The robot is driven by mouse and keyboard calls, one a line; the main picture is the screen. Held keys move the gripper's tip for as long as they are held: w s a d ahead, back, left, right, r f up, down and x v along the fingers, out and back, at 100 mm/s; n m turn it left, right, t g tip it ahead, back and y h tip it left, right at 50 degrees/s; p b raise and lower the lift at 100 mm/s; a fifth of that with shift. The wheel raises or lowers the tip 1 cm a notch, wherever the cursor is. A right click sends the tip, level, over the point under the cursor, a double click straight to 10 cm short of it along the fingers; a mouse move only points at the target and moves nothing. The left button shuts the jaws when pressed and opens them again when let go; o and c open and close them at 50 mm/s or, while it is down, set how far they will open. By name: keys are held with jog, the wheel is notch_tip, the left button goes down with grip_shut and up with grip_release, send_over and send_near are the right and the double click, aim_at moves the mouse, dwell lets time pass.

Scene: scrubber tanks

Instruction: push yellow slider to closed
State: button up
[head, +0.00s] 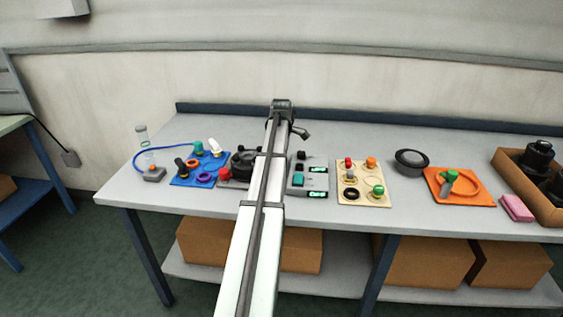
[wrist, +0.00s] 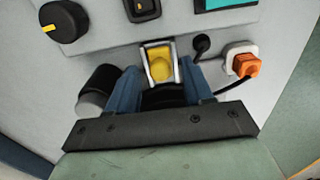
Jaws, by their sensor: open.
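In the wrist view, a yellow rounded piece (wrist: 161,68), which looks like the yellow slider, sits in a pale-edged frame at the near edge of a grey panel (wrist: 110,47). My gripper (wrist: 163,80) has its two blue-grey fingers apart, one on each side of the yellow piece's near end. Nothing is seen held between them. I cannot tell whether a finger touches the slider. In the head view the slider is not seen, and my arm covers part of the bench; the fingers cannot be made out there.
A black knob (wrist: 65,22), a black rocker switch (wrist: 142,9) and an orange-and-white plug (wrist: 242,62) surround the slider. On the bench (head: 150,190) are a blue board (head: 183,180), a cream board (head: 347,196), an orange board (head: 472,196) and a brown tray (head: 508,163).

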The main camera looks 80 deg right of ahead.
jog(key=shift+f, duration=0.4)
grip_shut()
dwell(0.5)
